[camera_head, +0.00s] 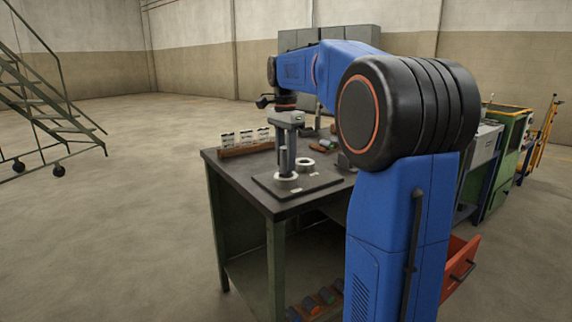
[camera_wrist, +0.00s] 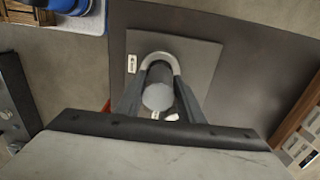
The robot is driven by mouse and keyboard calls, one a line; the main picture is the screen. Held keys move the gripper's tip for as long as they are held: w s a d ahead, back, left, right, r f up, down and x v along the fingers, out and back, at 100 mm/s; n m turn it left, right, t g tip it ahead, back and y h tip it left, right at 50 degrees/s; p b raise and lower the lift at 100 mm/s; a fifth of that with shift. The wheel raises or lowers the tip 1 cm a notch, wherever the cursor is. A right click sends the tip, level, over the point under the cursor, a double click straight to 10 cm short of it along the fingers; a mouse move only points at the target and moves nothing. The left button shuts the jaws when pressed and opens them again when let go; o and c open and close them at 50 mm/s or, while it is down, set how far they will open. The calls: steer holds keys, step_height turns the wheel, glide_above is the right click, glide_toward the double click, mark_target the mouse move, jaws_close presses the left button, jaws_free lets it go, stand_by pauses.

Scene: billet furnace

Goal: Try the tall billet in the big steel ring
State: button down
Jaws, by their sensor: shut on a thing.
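The tall billet (camera_head: 284,164) is a dark grey upright cylinder in the head view. My gripper (camera_head: 290,146) is above it and shut on it. In the wrist view the billet's round grey end (camera_wrist: 158,96) shows between the two fingers (camera_wrist: 159,99). The billet's lower end is at a pale steel ring (camera_head: 288,184) on a dark plate (camera_head: 325,183). I cannot tell how deep it sits in the ring. In the wrist view the ring's pale rim (camera_wrist: 160,57) curves around the billet's far side; the near side is hidden.
A second pale ring (camera_head: 305,163) lies on the plate behind and to the right. A wooden rack with white cards (camera_head: 246,145) stands at the back left of the dark workbench (camera_head: 229,170). An orange-red drawer (camera_head: 459,268) is open at the right.

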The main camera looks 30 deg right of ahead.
steer(key=shift+r, duration=1.5)
